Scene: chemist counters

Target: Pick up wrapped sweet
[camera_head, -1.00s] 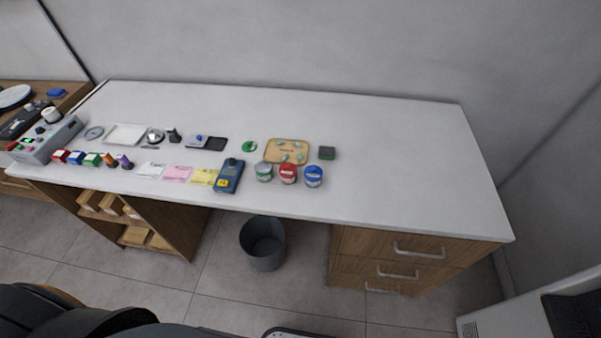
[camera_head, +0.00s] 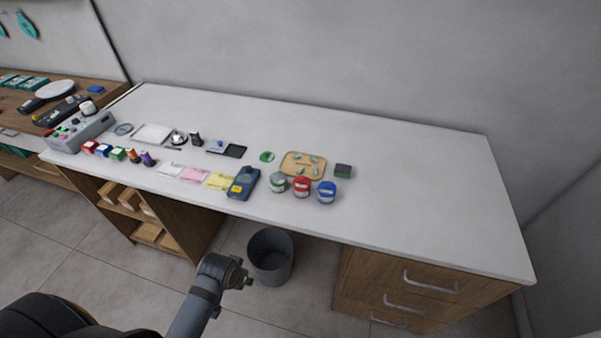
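Several small pale-green pieces (camera_head: 314,159), which look like wrapped sweets, lie on a tan wooden tray (camera_head: 290,173) on the white counter. They are too small to make out their wrapping. My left arm comes in from the lower left, and its dark end (camera_head: 240,277) is in front of the counter, below the tabletop edge and well apart from the tray. Its fingers cannot be made out clearly, and nothing is seen held. My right gripper is not in view.
Green, red (camera_head: 301,187) and blue (camera_head: 327,192) lidded jars stand in front of the tray. A dark-green block (camera_head: 343,171) is right of it, a green disc (camera_head: 267,157) left. A blue handheld device (camera_head: 243,183) lies nearby. A bin (camera_head: 271,256) stands below. The counter's right side is clear.

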